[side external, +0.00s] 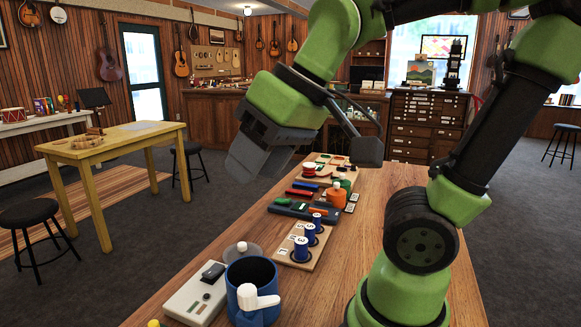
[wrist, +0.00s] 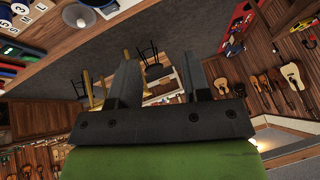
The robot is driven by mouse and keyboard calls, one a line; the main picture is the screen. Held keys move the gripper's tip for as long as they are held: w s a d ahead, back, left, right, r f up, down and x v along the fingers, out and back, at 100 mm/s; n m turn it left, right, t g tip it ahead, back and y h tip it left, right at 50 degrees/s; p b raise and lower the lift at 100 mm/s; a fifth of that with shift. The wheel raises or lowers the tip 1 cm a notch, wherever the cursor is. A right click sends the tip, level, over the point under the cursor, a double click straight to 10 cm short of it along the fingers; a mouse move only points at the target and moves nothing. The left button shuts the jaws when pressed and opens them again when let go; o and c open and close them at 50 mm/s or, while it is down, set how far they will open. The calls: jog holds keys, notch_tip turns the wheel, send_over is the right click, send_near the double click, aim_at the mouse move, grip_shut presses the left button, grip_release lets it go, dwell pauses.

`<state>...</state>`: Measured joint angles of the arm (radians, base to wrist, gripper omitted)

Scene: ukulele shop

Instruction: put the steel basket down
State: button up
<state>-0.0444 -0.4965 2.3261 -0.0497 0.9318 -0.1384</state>
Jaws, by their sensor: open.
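I cannot make out a steel basket in either view. My gripper (side external: 250,160) is in the air above the left side of the wooden workbench (side external: 400,190), tilted down and to the left. In the wrist view my gripper (wrist: 163,75) has its two dark fingers spread apart. Nothing sits between them; only the floor, stools and a yellow table show beyond.
A yellow table (side external: 125,137) stands left. The bench's right part looks clear.

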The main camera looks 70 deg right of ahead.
jog(key=shift+s+d+f+m+t, duration=0.1)
jog(key=shift+s+f+m+t, duration=0.2)
jog(key=shift+s+m, duration=0.5)
jog(key=shift+s+d+f+m+t, duration=0.1)
jog(key=shift+s+m+t, duration=0.3)
jog(key=shift+s, duration=0.75)
